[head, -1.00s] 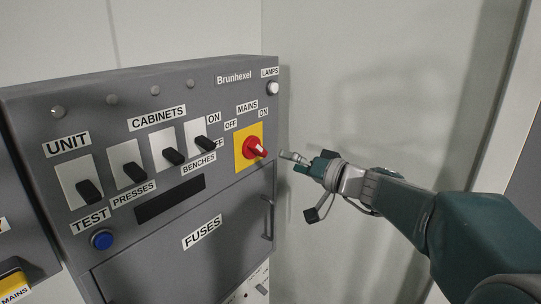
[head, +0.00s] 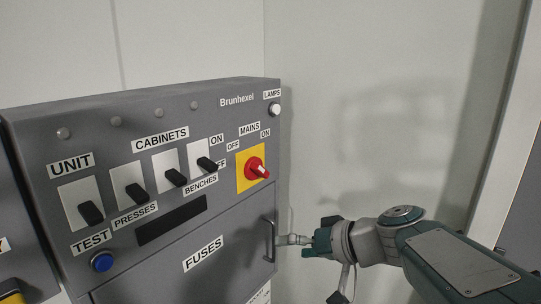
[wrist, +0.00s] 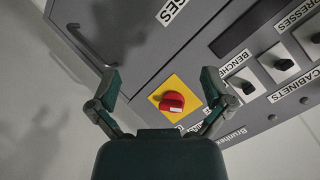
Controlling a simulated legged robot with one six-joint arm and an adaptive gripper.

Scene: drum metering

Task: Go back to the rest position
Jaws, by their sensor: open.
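My gripper (head: 292,240) is in the lower right of the head view, beside the right edge of the grey Brunhexel panel and near the fuse door's handle (head: 270,240). In the wrist view my gripper (wrist: 161,85) has its two fingers spread wide with nothing between them. The red mains switch (wrist: 172,102) on its yellow plate shows beyond the gap between the fingers, apart from them. In the head view the red mains switch (head: 254,167) is above and left of the gripper.
The panel carries several black toggle switches, a blue test button (head: 102,261), a white lamps button (head: 274,109) and a fuse door (head: 160,262). A pale wall (head: 370,110) stands to the right, with free room before it.

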